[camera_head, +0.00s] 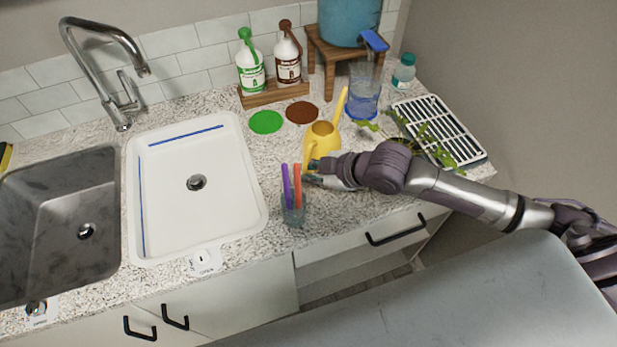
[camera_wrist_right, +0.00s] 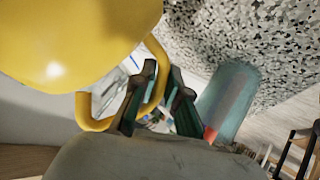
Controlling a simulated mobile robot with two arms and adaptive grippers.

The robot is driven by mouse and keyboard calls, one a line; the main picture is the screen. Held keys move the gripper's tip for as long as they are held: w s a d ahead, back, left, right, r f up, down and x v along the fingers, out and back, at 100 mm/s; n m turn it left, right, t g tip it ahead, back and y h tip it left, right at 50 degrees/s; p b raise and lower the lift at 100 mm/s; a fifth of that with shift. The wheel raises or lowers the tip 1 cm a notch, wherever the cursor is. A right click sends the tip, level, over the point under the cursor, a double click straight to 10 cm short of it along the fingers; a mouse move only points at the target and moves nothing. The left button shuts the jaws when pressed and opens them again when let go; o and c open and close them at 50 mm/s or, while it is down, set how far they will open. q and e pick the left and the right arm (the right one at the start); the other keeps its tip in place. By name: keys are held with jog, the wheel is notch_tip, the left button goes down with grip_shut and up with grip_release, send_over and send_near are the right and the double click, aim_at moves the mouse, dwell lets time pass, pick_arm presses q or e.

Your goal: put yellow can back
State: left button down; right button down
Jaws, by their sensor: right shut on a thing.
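The yellow watering can (camera_head: 322,140) is at the right part of the counter, its spout pointing up and to the right. My right gripper (camera_head: 318,174) reaches in from the right and is at the can's near side. In the right wrist view the yellow can body (camera_wrist_right: 75,35) fills the upper left. There the fingers of my right gripper (camera_wrist_right: 160,90) are shut on its curved yellow handle. I cannot tell whether the can's base touches the counter. My left gripper is not in view.
A glass with purple and orange sticks (camera_head: 293,208) stands just left of my gripper. A clear blue jug (camera_head: 364,92), plant cuttings (camera_head: 440,146) and a slotted rack (camera_head: 450,118) are right of the can. Green (camera_head: 266,122) and brown (camera_head: 302,112) discs lie behind. A white sink (camera_head: 165,180) is left.

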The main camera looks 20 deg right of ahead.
notch_tip(320, 180, down, 2)
jog(key=shift+s+f, duration=0.15)
jog(key=shift+f, duration=0.1)
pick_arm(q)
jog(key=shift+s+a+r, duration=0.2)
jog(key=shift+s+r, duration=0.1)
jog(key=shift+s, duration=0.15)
pick_arm(e)
jog(key=shift+f, duration=0.3)
jog(key=c, duration=1.2)
grip_release()
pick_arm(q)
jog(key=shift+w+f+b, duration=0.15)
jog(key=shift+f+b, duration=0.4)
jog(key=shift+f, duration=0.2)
pick_arm(e)
jog(key=v, duration=1.2)
jog(key=shift+f, duration=0.15)
